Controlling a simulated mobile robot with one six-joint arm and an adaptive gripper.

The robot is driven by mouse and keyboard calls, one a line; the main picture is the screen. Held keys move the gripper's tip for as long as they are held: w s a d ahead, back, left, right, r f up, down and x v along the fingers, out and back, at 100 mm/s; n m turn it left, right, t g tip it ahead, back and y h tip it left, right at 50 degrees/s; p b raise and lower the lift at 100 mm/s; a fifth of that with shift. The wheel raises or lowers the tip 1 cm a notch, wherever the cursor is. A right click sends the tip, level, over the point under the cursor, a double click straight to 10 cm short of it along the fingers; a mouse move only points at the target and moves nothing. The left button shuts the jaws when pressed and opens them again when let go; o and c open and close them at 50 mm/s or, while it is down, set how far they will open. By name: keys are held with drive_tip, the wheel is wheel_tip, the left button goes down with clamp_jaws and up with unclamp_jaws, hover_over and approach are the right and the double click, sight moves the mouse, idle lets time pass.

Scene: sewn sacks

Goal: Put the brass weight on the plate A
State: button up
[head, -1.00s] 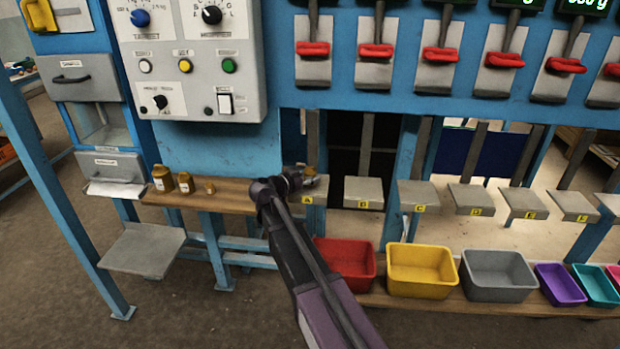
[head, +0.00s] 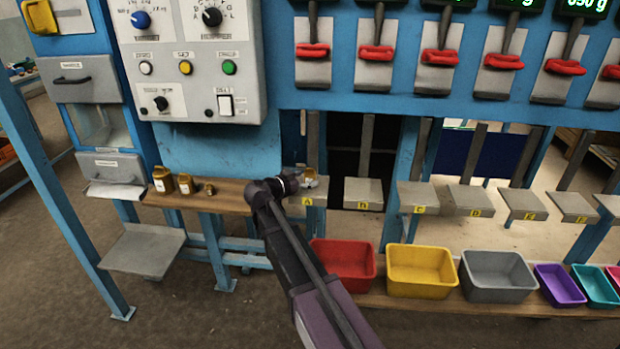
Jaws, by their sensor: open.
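Plate A (head: 311,200) is a small grey plate with a yellow "A" label, at the left end of the row of plates. A brass weight (head: 309,172) shows at plate A, partly hidden by my gripper (head: 304,180). My gripper is open and right beside this weight; the fingertips are small and partly hidden by my wrist. I cannot tell whether the weight stands fully on the plate. Several other brass weights stand on the wooden shelf to the left: a large one (head: 163,179), a middle one (head: 186,184) and a small one (head: 209,189).
The wooden shelf (head: 232,193) ends next to plate A. Plate B (head: 363,192) and further plates continue to the right. Red (head: 345,264), yellow (head: 422,269) and grey (head: 498,274) bins stand below. Red-handled levers (head: 313,50) hang above.

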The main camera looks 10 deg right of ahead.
drive_tip(key=p+v, duration=0.2)
drive_tip(key=v, duration=0.8)
drive_tip(key=shift+s+a, duration=0.1)
drive_tip(key=shift+s, duration=0.05)
idle(0.3)
drive_tip(key=s+d+f+n+g+y, duration=0.75)
drive_tip(key=s+d+f, duration=0.4)
drive_tip(key=s, duration=0.35)
drive_tip(key=s+a+f+n+g+y, duration=0.1)
drive_tip(key=s+f+n+y, duration=0.2)
drive_tip(key=s, duration=0.4)
drive_tip(key=shift+s+a+n+y, duration=0.2)
drive_tip(key=shift+s+n+y, duration=0.2)
drive_tip(key=shift+y, duration=0.95)
drive_tip(key=shift+w+f, duration=0.1)
